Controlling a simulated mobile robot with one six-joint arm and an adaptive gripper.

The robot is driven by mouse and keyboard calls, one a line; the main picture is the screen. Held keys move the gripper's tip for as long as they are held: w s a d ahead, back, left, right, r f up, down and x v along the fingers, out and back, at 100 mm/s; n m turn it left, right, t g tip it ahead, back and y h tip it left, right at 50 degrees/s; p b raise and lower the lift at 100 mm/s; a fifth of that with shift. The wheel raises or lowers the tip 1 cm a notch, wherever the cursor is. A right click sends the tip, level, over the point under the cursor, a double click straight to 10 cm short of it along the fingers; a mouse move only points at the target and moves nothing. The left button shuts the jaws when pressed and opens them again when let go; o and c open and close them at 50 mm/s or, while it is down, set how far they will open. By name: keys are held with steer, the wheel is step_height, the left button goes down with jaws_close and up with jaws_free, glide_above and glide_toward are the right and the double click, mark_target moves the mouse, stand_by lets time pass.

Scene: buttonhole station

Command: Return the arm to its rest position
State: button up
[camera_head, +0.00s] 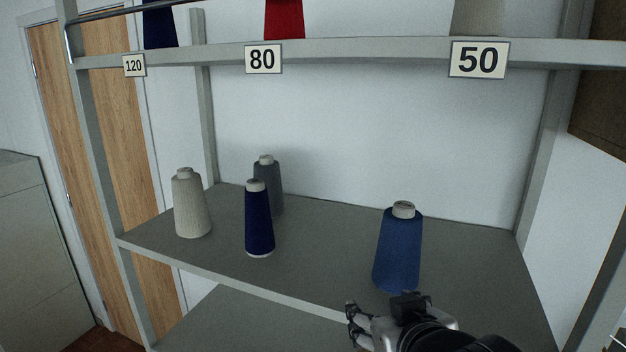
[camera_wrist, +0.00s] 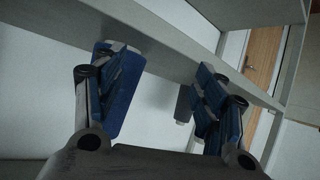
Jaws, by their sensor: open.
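My gripper (camera_head: 354,323) shows at the bottom of the head view, in front of the shelf's front edge and just below and left of a blue thread cone (camera_head: 398,252). The cone stands upright on the shelf board (camera_head: 320,245). In the wrist view my gripper (camera_wrist: 160,92) has its two fingers spread wide, with clear space between them. No held thing shows between them. A broad blue surface (camera_wrist: 128,92) lies by the left finger; I cannot tell for sure whether it is the cone.
A cream cone (camera_head: 191,205), a navy cone (camera_head: 259,222) and a grey cone (camera_head: 270,185) stand on the board's left half. The upper shelf (camera_head: 350,53) carries labels 120, 80 and 50. A frame post (camera_head: 110,190) stands left.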

steer(key=s+d+f+m+g, duration=0.1)
steer(key=s+f+g, duration=0.2)
steer(key=s, duration=0.5)
steer(key=s+d+f+m+g, duration=0.1)
steer(key=s+d+f+g, duration=0.15)
steer(key=s, duration=0.55)
step_height(320, 180, down, 12)
steer(key=s+g+b, duration=0.1)
steer(key=b, duration=0.8)
steer(key=shift+s+a+g+h+b, duration=0.2)
steer(key=shift+s+g+h+b, duration=0.05)
steer(key=shift+g+h+b, duration=0.15)
